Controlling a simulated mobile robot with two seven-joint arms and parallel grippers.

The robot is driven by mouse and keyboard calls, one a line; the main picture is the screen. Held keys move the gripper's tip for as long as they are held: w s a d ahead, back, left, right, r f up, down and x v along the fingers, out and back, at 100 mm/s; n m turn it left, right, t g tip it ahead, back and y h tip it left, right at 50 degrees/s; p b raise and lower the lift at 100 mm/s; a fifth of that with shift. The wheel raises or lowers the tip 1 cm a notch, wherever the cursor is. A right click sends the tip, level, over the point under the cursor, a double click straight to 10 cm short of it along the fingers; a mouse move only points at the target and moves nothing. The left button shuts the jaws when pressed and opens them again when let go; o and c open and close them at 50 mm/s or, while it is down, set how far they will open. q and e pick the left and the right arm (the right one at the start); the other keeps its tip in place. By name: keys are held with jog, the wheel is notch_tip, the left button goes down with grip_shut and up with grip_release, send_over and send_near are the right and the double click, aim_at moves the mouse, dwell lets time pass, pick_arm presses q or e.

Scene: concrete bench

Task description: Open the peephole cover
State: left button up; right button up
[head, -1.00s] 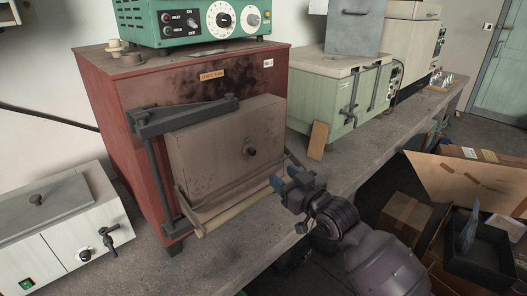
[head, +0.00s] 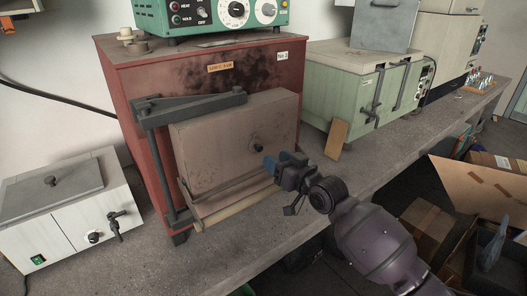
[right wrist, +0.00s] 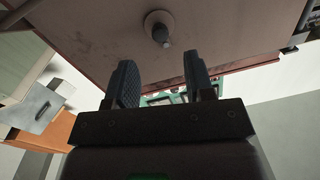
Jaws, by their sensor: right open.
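The peephole cover (head: 258,146) is a small dark knob on the front of the grey-brown door block (head: 215,140) of the red furnace (head: 130,75). In the right wrist view it shows as a pale round disc with a dark stub (right wrist: 160,28). My right gripper (head: 270,163) is open and empty, just in front of the door and slightly below the knob in the head view. In the right wrist view the knob lies beyond the two open fingertips (right wrist: 160,75), between them sideways, and appears apart from them. My left gripper is not in view.
A dark hinge arm (head: 190,106) crosses the furnace's upper front, and a pale bar (head: 225,212) runs below the door. A white box unit (head: 70,215) stands left, a green oven (head: 355,90) right. The bench (head: 260,255) is bare in front.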

aim_at(261, 149)
jog(key=shift+x, duration=3.1)
grip_shut()
